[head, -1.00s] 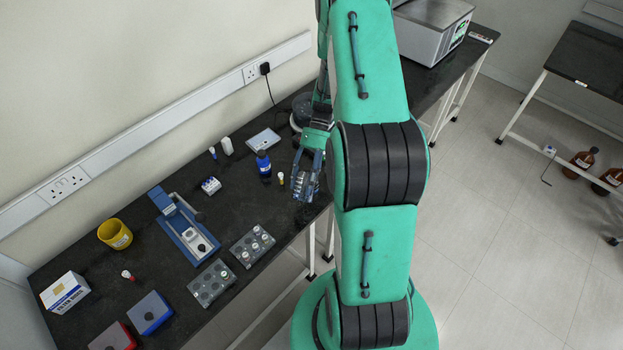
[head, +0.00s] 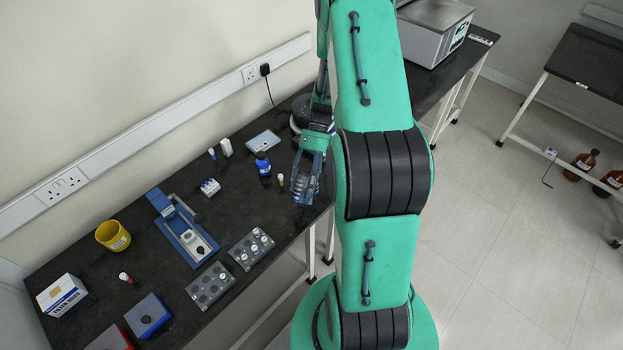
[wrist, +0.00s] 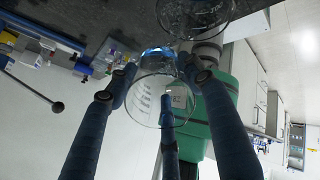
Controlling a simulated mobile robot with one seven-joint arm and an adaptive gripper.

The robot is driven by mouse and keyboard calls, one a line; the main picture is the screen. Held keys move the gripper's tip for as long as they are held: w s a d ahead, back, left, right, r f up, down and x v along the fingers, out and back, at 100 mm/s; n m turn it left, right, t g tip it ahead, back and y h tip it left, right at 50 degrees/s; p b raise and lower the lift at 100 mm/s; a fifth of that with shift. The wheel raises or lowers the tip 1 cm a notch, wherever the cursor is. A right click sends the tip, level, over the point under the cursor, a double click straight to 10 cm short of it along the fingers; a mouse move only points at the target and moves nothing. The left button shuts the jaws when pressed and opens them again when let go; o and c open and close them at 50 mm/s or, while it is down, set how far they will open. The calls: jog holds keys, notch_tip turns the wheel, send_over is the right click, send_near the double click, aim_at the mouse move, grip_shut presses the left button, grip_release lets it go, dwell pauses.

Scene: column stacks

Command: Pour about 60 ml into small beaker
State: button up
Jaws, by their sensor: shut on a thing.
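My gripper (wrist: 152,98) is shut on a clear glass beaker with white graduation marks (wrist: 150,101) in the wrist view, its dark blue fingers around the wall. Some blue shows near the upper end of this beaker; I cannot tell whether it is liquid. A second clear glass vessel (wrist: 190,18) shows at the top edge of the wrist view, partly cut off; I cannot tell whether it is the small beaker. In the head view my gripper (head: 307,186) is over the front edge of the black bench, and the glassware there is too small to make out.
A blue bottle (head: 263,165) and a small yellow-capped vial (head: 280,181) stand left of my gripper. Vial racks (head: 251,247), a blue device (head: 187,232) and a yellow tub (head: 113,236) sit farther left. A flat panel (head: 263,142) lies behind the bottle.

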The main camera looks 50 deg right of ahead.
aim_at(300, 202)
jog(key=shift+s+a+h+p, duration=0.1)
jog(key=shift+a+h+p, duration=0.05)
jog(key=shift+h+p, duration=0.2)
jog(key=shift+a+f+t+h, duration=0.1)
jog(key=shift+f+t+h, duration=0.15)
jog(key=shift+h, duration=0.2)
jog(key=shift+s+a+f+t+h+p, duration=0.3)
jog(key=shift+a+f+t+h, duration=0.25)
jog(key=shift+f+h, duration=0.35)
jog(key=shift+s+a+f+t+h+p, duration=0.15)
jog(key=shift+s+a+f+t+h, duration=0.15)
jog(key=shift+a+f+h, duration=0.5)
jog(key=shift+s+a+f+t+h+p, duration=0.15)
jog(key=shift+a+t+h+p, duration=0.1)
jog(key=shift+h+p, duration=0.25)
jog(key=shift+s+a+f+t+h+p, duration=0.1)
jog(key=shift+s+a+t+h+p, duration=0.1)
jog(key=shift+h+p, duration=0.25)
jog(key=shift+a+f+t+h+p, duration=0.15)
jog(key=shift+a+t+h+p, duration=0.1)
jog(key=shift+h+p, duration=0.3)
jog(key=shift+a+f, duration=0.1)
